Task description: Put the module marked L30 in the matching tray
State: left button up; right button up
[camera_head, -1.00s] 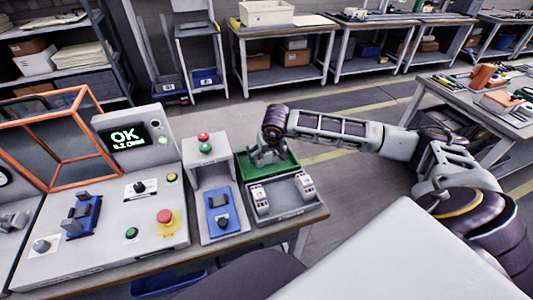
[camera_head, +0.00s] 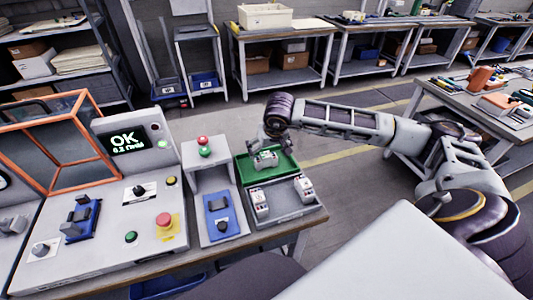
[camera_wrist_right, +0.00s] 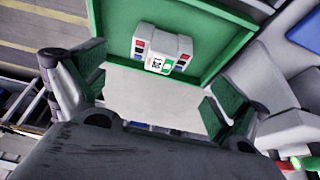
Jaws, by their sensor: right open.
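A white module (camera_head: 265,160) with grey ends lies in the green tray (camera_head: 284,169). In the right wrist view the same module (camera_wrist_right: 160,50) rests on the tray floor near the green rim (camera_wrist_right: 205,10); its label is too small to read. My right gripper (camera_head: 273,139) is just above and behind it, apart from it. In the wrist view the fingers of my right gripper (camera_wrist_right: 158,88) are spread wide with nothing between them. My left gripper is not in view.
A grey tray (camera_head: 282,210) in front of the green one holds two more white modules (camera_head: 260,203). To the left stand a blue fixture (camera_head: 221,228), a button stand (camera_head: 206,178) and a test console (camera_head: 118,226) showing OK. An orange-framed guard (camera_head: 45,140) is at far left.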

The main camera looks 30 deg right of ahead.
jog(key=shift+v, duration=2.95)
